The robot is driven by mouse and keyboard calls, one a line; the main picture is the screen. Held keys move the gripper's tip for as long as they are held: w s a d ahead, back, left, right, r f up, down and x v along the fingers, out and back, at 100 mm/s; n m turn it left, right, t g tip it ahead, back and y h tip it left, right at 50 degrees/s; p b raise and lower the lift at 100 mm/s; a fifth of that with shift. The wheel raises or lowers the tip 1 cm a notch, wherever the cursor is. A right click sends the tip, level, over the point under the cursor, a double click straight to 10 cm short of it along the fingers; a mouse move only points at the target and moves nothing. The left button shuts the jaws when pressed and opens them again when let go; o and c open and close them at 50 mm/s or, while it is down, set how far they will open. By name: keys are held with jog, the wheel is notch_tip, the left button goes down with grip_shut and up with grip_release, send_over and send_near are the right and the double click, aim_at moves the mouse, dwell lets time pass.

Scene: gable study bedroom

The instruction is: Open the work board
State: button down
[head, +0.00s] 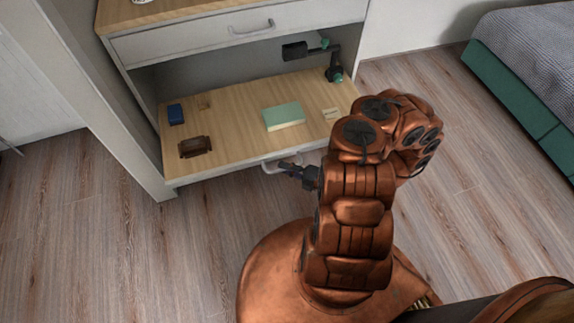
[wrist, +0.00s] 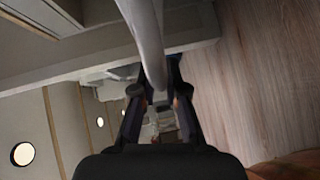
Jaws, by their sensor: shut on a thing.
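The work board (head: 235,112) is a pale wood shelf with a light front edge, low in a white cabinet. A curved metal handle (head: 272,166) is on its front edge. My gripper (head: 286,168) is at the right part of this handle in the head view, its fingers small and partly hidden by my arm. In the wrist view the handle bar (wrist: 146,45) runs down between the two fingers of my gripper (wrist: 158,98), which is shut on it. The exact contact points are dark and hard to make out.
On the board are a green block (head: 283,116), a blue box (head: 176,114), a brown object (head: 195,147), a small pale item (head: 330,113) and a dark lamp-like arm (head: 333,70). A drawer (head: 235,38) is above. A bed (head: 530,60) stands at right. Wood floor (head: 80,240) in front is clear.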

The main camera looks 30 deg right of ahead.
jog(key=shift+d, duration=0.1)
jog(key=c, duration=1.2)
grip_release()
jog(key=v, duration=1.2)
